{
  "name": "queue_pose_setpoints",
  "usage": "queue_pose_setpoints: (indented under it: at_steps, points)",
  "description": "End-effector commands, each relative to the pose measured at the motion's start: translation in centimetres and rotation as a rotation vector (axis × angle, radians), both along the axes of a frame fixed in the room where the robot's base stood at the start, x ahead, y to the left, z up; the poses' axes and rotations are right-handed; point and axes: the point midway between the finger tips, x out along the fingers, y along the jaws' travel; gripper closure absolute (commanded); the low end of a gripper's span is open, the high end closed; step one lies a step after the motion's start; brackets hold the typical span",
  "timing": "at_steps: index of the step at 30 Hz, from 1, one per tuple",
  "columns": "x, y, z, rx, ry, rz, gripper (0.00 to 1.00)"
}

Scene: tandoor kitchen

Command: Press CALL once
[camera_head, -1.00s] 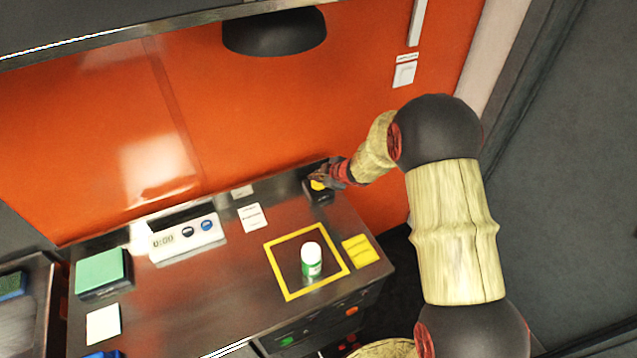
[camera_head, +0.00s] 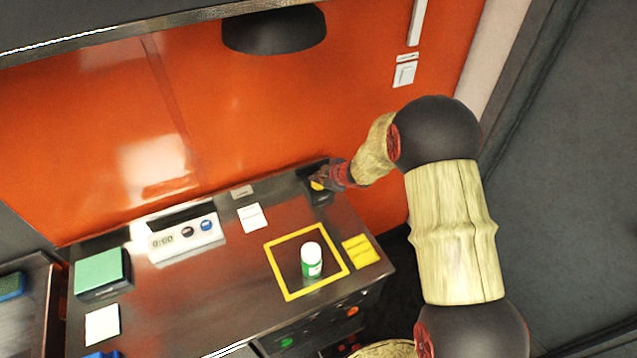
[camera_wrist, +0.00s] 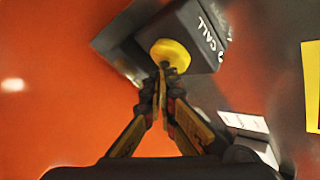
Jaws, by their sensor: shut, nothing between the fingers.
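The CALL box (camera_wrist: 205,40) is a dark block with white CALL lettering and a round yellow button (camera_wrist: 170,54) in the wrist view. In the head view the box (camera_head: 321,198) stands at the counter's back right corner, its yellow button (camera_head: 317,185) partly hidden by my gripper (camera_head: 320,180). In the wrist view my gripper (camera_wrist: 162,70) is shut and empty, its fingertips at the lower edge of the yellow button. I cannot tell whether they touch it or whether it is pressed down.
On the counter (camera_head: 230,290) are a white timer unit (camera_head: 185,238), a green pad (camera_head: 100,270), a white card (camera_head: 252,217), and a green-and-white bottle (camera_head: 311,262) inside a yellow square outline (camera_head: 283,290). An orange wall (camera_head: 230,120) rises behind.

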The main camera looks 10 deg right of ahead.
Motion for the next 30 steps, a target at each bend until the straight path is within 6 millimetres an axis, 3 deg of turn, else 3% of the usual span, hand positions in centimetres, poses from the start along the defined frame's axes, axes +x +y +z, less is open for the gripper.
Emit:
queue_pose_setpoints:
  at_steps: [19,30]
  points:
    - [-0.1,0.0,-0.4,-0.001,0.001,0.0,1.0]
    - [0.0,0.0,1.3,-0.001,0.001,0.001,1.0]
